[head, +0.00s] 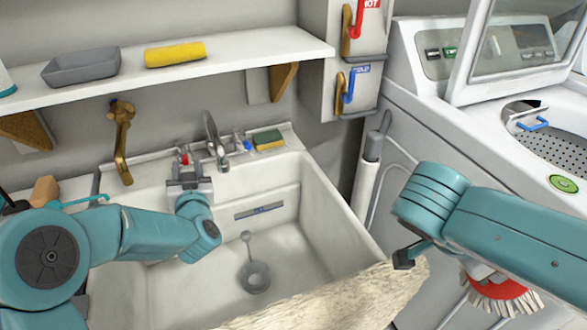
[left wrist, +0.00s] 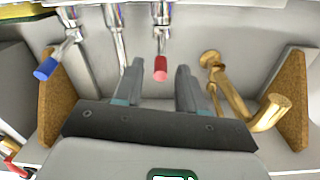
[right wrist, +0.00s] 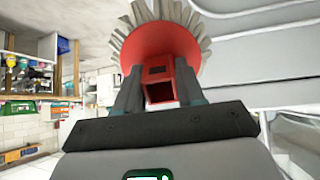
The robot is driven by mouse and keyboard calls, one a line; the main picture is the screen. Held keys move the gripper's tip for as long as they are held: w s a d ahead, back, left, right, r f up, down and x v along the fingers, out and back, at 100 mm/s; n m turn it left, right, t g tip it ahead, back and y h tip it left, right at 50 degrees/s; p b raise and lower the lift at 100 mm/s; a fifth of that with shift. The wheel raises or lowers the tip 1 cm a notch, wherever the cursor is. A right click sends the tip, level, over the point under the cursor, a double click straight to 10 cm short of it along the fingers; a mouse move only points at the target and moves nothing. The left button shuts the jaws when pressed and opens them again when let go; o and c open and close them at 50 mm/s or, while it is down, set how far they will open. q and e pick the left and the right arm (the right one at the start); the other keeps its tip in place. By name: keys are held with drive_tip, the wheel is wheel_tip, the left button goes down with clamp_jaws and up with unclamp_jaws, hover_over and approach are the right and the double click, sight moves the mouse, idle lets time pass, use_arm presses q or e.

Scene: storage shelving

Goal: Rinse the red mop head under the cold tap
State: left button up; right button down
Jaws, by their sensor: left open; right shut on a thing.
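The red mop head (right wrist: 158,42) with a pale bristle fringe is held between the fingers of my right gripper (right wrist: 157,85). In the head view the mop head (head: 497,287) is partly hidden under my right arm, right of the sink and outside it. The cold tap has a blue handle (head: 246,144), also in the left wrist view (left wrist: 47,68), right of the spout (head: 215,148) in the head view. My left gripper (head: 187,176) is open at the sink's back edge. In the left wrist view its fingers (left wrist: 148,78) stand either side of the red-tipped tap handle (left wrist: 160,68); contact cannot be told.
The white sink (head: 320,205) has a drain part and a pale rough cloth-like thing (head: 340,300) at its front edge. A sponge (head: 268,139) lies behind it. A brass pipe (head: 122,140) stands left of the taps. A shelf (head: 225,50) hangs above; a washer (head: 430,120) is right.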

use_arm(q)
drive_tip(key=v, duration=0.6)
